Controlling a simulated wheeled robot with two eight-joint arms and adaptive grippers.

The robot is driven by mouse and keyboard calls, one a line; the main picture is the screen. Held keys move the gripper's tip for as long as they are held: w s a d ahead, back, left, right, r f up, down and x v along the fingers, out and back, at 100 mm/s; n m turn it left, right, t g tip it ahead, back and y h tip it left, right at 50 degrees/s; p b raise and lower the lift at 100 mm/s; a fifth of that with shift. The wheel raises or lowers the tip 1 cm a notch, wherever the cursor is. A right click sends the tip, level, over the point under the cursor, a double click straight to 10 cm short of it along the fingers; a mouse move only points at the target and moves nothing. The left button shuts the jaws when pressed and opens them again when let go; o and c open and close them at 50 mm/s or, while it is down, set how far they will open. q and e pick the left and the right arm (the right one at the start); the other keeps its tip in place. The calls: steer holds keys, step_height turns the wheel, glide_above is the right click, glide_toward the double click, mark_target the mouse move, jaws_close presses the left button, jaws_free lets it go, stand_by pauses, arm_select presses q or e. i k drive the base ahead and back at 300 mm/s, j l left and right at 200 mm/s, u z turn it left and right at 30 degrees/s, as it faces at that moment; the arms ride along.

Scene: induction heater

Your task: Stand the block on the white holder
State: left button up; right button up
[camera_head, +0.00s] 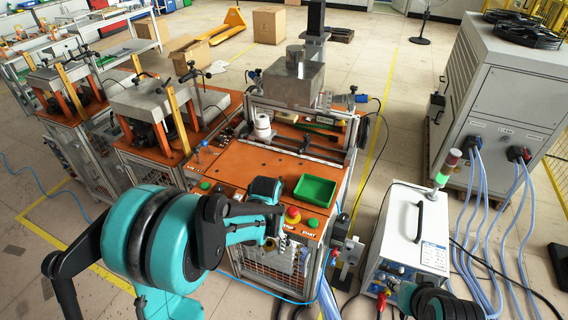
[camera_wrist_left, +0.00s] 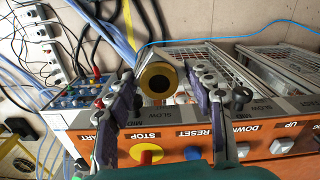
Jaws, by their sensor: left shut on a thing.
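My left gripper (camera_head: 268,238) is in front of the orange control panel, low near its front edge. In the left wrist view its two fingers (camera_wrist_left: 165,92) are shut on the block (camera_wrist_left: 152,64), a round piece with a yellowish rim and a dark centre on its near end. In the head view the block is mostly hidden by the fingers. The white holder (camera_head: 262,130), a small white cylinder, stands upright at the back of the orange work table (camera_head: 240,165), well beyond the gripper. Nothing visible stands on it. My right gripper is not in view.
A green tray (camera_head: 314,190) sits on the table's right side. A red stop button (camera_head: 293,213) and other buttons line the front panel. A metal machine box (camera_head: 290,82) stands behind the holder. The middle of the orange table is clear.

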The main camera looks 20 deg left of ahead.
mark_target(262, 116)
steer(key=j, duration=1.05)
steer(key=j+z, duration=0.1)
steer(key=j, duration=0.95)
steer(key=k, duration=0.05)
